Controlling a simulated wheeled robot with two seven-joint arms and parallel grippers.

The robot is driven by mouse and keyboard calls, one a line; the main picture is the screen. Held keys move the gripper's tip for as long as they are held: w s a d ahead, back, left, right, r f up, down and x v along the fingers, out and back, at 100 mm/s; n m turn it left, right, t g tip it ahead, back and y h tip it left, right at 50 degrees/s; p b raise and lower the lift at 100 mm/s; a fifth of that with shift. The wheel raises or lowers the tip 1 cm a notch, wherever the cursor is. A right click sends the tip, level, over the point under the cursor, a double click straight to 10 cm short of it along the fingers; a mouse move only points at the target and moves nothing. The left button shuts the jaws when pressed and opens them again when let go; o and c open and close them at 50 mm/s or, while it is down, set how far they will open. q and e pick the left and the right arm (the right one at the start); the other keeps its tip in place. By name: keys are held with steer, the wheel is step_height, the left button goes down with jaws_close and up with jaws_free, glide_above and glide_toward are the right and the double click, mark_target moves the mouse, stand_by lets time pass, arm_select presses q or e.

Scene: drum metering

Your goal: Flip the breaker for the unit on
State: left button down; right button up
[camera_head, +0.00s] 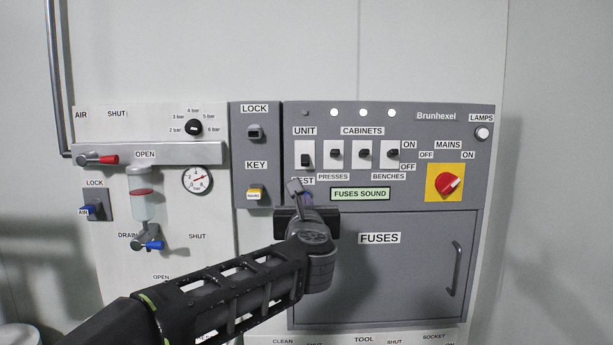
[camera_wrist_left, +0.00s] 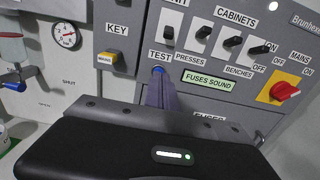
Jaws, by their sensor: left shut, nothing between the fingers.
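The unit breaker (camera_head: 306,160) is a dark lever on a white plate under the UNIT label. Its lever sits low on its plate, toward the OFF side, while the cabinet breakers (camera_head: 365,153) beside it sit higher, toward ON. The unit breaker also shows near the top of the left wrist view (camera_wrist_left: 168,33). My left gripper (camera_head: 297,189) is shut and empty, just below the unit breaker and over the TEST label. In the left wrist view its fingertips (camera_wrist_left: 160,88) are close to a blue test button (camera_wrist_left: 158,71); contact cannot be told.
A green FUSES SOUND display (camera_head: 360,194) is right of my gripper, above the closed fuses door (camera_head: 400,270). The red mains switch (camera_head: 448,183) is on a yellow plate at right. A yellow key tag (camera_head: 256,194) is at left. Space before the breakers is clear.

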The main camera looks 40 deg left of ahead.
mark_target(305, 160)
arm_select(q)
steer(key=p+x, duration=0.3)
steer(key=x, duration=0.7)
steer(key=shift+w+a, duration=0.1)
steer(key=r, duration=0.1)
steer(key=s+r+p, duration=0.1)
steer(key=d+r+p, duration=0.1)
steer(key=shift+s+r, duration=0.2)
steer(key=shift+r, duration=0.15)
steer(key=shift+w, duration=0.1)
